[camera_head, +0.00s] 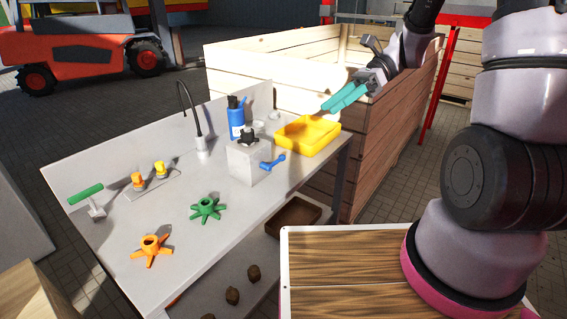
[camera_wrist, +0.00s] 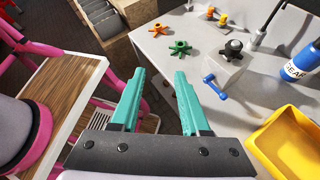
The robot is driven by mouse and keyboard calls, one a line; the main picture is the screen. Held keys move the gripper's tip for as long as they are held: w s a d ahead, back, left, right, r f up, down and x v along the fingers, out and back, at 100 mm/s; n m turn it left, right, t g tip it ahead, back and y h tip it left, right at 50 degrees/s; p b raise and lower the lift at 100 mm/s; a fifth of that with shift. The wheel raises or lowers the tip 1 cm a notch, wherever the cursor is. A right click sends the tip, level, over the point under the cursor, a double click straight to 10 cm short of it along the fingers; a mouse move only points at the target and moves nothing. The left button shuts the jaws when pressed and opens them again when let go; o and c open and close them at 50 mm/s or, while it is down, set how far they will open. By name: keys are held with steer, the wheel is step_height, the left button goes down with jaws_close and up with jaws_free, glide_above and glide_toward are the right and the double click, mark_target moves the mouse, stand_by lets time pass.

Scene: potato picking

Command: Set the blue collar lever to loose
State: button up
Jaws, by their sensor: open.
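The blue collar lever (camera_head: 273,162) sticks out from the side of a pale block (camera_head: 246,163) on the grey workbench. A black knob (camera_head: 248,137) sits on top of the block. In the wrist view the blue lever (camera_wrist: 214,87) is right of my fingers, on the block's near side, with the black knob (camera_wrist: 234,47) above it. My gripper (camera_head: 330,106) has teal fingers and is open and empty. It is in the air above and to the right of the lever, beyond the yellow tray. The wrist view shows my gripper's two fingers apart (camera_wrist: 159,72), touching nothing.
A yellow tray (camera_head: 307,146) and a blue bottle (camera_head: 236,122) stand close to the block. Orange (camera_head: 151,251) and green (camera_head: 207,210) star-shaped parts lie on the bench. A wooden crate (camera_head: 376,140) stands behind.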

steer(key=w+a+f+m+t+y, duration=0.1)
steer(key=w+f+m+y, duration=0.2)
steer(key=f+m, duration=0.2)
steer(key=w+a+f+m+y, duration=0.2)
steer(key=w+f+m+y, duration=0.15)
steer(key=f, duration=0.25)
steer(key=m+t+y, duration=0.2)
steer(key=m+t, duration=0.7)
steer(key=m, duration=0.4)
glide_toward(281, 160)
steer(key=x, duration=0.9)
steer(key=shift+a+f, duration=0.1)
steer(key=shift+s, duration=0.1)
jaws_close()
